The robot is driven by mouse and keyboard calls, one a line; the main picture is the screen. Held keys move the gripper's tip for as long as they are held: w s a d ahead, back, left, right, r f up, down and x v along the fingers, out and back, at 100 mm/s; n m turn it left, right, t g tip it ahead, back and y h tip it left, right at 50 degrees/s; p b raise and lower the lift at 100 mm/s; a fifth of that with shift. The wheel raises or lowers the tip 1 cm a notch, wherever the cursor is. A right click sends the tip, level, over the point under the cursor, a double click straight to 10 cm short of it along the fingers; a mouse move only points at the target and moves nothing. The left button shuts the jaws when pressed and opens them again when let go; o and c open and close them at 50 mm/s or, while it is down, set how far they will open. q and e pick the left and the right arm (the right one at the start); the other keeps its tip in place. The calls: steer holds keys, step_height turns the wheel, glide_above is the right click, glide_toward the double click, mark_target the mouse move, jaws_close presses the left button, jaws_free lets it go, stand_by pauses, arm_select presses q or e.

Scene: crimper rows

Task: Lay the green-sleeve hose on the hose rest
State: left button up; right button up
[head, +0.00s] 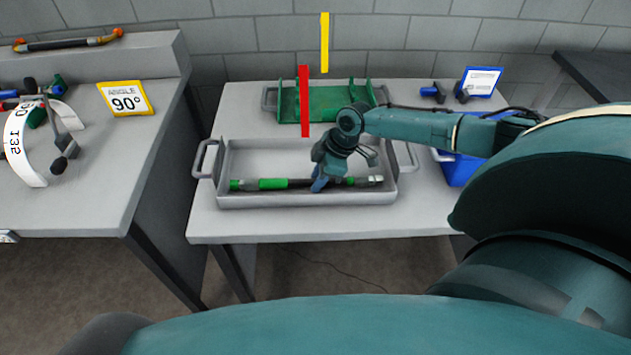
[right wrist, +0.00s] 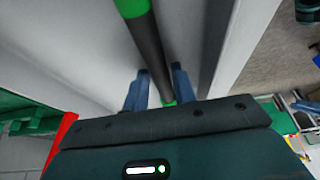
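The green-sleeve hose (head: 299,184), dark with green bands and a pale fitting at its right end, lies along the front of a grey tray (head: 290,201). My right gripper (head: 319,186) points down at it, right of its middle. In the right wrist view the blue fingers (right wrist: 160,82) stand either side of the hose (right wrist: 149,42); I cannot tell whether they press on it. A green rack with upright ends (head: 345,105), seemingly the hose rest, stands behind the tray, partly hidden by my arm. My left gripper is not in view.
A red upright bar (head: 304,101) and a yellow one (head: 324,43) show near the rack. A blue bin (head: 459,170) stands right of the tray. The left bench (head: 85,190) holds an angle sign (head: 125,98) and another hose (head: 68,42). A floor gap separates the tables.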

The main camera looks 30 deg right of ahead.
jaws_close()
steer(key=shift+w+r, duration=0.1)
steer(key=shift+r, duration=0.1)
